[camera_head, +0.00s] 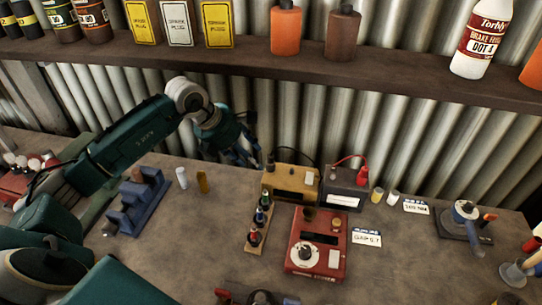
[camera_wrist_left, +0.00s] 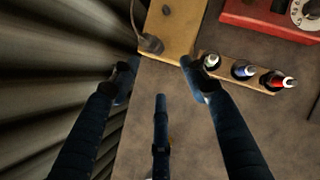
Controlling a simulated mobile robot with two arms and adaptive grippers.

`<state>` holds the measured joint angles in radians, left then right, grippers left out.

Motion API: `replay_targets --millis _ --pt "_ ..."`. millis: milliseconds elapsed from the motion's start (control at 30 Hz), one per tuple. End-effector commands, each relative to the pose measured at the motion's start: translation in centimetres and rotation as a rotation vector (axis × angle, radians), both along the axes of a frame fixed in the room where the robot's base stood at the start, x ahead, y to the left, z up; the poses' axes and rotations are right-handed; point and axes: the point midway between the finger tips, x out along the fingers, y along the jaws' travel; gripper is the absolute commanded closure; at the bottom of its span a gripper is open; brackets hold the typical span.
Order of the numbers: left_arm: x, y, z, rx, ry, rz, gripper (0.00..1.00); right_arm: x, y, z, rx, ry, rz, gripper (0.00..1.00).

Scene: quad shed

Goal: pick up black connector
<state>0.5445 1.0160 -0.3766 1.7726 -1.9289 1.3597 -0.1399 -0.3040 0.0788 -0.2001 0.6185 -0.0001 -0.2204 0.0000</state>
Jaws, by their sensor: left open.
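The black connector (camera_wrist_left: 150,45) stands at the edge of the tan box (camera_wrist_left: 180,25), with a thin dark cable rising from it. In the head view the tan box (camera_head: 290,182) sits near the back wall, and the connector (camera_head: 270,165) is a small dark piece at its left end. My left gripper (camera_head: 252,158) reaches in from the left, just left of the tan box. In the left wrist view its fingers (camera_wrist_left: 158,72) are spread and empty. The connector shows just beyond the gap between the two side fingertips, apparently untouched. My right gripper is out of view.
A wooden rack (camera_head: 251,240) with dark, coloured-ring plugs stands beside the tan box. A red meter box (camera_head: 333,262) and a dark battery (camera_head: 342,201) are to the right. The corrugated wall (camera_head: 400,150) is close behind the gripper, under a shelf (camera_head: 240,58).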

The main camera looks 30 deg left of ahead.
Motion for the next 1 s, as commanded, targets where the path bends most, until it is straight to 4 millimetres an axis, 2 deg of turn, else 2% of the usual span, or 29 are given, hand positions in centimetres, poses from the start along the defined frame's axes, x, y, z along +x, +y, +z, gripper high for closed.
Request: replay_targets --millis 33,200,367,700,967,1000 --pt "0.9 -0.8 0.6 -0.005 -0.001 -0.003 0.55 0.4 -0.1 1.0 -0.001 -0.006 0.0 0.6" --pt "2.8 -1.7 0.3 -0.002 0.0 -0.002 0.55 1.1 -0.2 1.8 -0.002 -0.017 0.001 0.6" --pt "3.3 -2.1 -0.3 -0.001 0.003 -0.001 0.55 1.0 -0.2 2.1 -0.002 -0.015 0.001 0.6" --pt "5.1 -3.1 -4.0 -0.001 0.002 -0.001 0.55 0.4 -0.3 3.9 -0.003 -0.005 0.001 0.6" --pt "5.3 -3.2 -4.4 0.0 0.001 -0.001 0.55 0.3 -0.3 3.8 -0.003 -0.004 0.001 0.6" --pt "5.3 -3.2 -4.4 0.0 0.001 -0.001 0.63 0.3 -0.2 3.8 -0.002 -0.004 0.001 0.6"
